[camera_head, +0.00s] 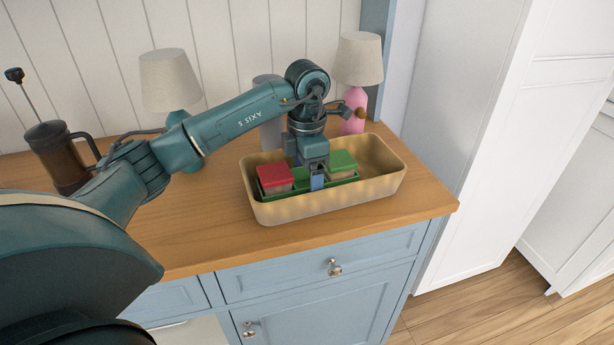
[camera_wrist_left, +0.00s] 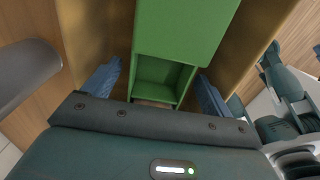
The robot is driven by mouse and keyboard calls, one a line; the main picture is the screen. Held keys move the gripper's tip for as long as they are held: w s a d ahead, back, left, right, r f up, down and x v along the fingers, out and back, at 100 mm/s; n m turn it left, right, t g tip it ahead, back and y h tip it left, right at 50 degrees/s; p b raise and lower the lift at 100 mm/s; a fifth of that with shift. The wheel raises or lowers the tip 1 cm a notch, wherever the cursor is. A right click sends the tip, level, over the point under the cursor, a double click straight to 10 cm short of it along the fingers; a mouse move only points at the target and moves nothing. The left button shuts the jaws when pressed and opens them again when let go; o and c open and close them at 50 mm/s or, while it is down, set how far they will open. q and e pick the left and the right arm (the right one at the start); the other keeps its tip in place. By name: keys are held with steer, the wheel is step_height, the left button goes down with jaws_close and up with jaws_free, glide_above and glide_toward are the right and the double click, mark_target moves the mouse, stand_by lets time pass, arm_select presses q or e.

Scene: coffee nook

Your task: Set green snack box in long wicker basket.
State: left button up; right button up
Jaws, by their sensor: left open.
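The long tan basket (camera_head: 385,190) stands on the wooden counter. The green snack box (camera_head: 337,183) is low inside it, toward its left and middle part. A red-topped block (camera_head: 274,176) and a green-topped block (camera_head: 341,162) sit at the box's two ends. My left gripper (camera_head: 316,180) points down into the basket between these blocks. In the left wrist view its blue fingers (camera_wrist_left: 157,75) are open on either side of an empty compartment of the snack box (camera_wrist_left: 163,72). Contact between fingers and box cannot be told. My right gripper is not in view.
A lamp with a teal base (camera_head: 169,85) and one with a pink base (camera_head: 357,65) stand behind. A grey cylinder (camera_head: 268,130) is behind the basket. A dark French press (camera_head: 57,158) is at the left. The counter before the basket is clear.

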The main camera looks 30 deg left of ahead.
arm_select(q)
step_height(320, 180, up, 11)
steer(key=shift+p, duration=0.45)
stand_by(0.3)
